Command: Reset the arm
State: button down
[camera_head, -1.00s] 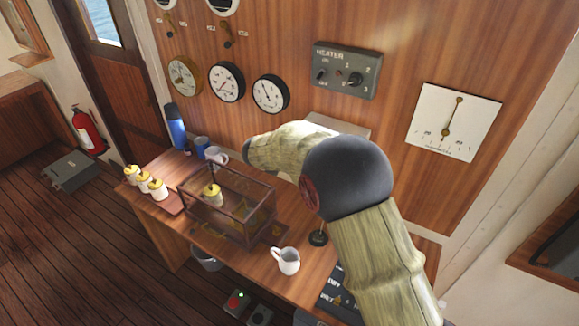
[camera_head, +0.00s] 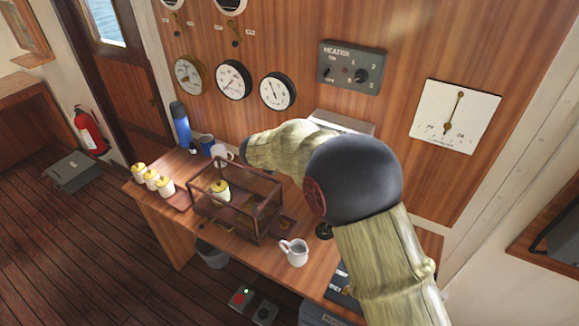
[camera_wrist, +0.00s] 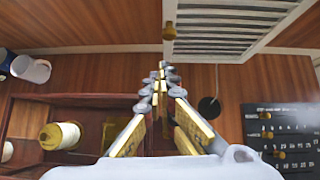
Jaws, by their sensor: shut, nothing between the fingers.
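My arm (camera_head: 385,250) rises from the lower right of the head view, bends at a dark round joint and reaches left over the desk. The arm blocks my gripper from sight in the head view. In the wrist view my gripper (camera_wrist: 163,72) has its fingers together with nothing between them. It is above the desk, beside an open-topped, brown-framed case (camera_wrist: 22,118).
Several yellow-topped jars (camera_head: 152,179) stand at the desk's left end. A blue bottle (camera_head: 180,124) and mugs are behind the case. A white mug (camera_head: 295,253) stands near the front edge. A louvred box (camera_wrist: 215,25) and black panel (camera_wrist: 280,138) lie near my gripper.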

jog(key=a+v, duration=0.1)
jog(key=v, duration=0.6)
jog(key=w+a+n+t+y, duration=0.3)
jog(key=a+n+y, duration=0.2)
jog(key=a+n, duration=0.65)
jog(key=s+a+r+n+g+y+b, duration=0.25)
jog(key=s+n+y, duration=0.25)
jog(key=s+n, duration=1)
jog(key=s+d+f+n+g+h+b, duration=0.1)
jog(key=s+d+f+n+g+b, duration=0.25)
jog(key=s+d+n, duration=1)
jog(key=s+d+f+n+t+h+b, duration=0.1)
jog(key=s+d+h+b, duration=0.3)
jog(key=s+d, duration=1.2)
jog(key=shift+s+d+n+h+b, duration=0.25)
jog(key=shift+d+n+b, duration=0.35)
jog(key=shift+b, duration=0.4)
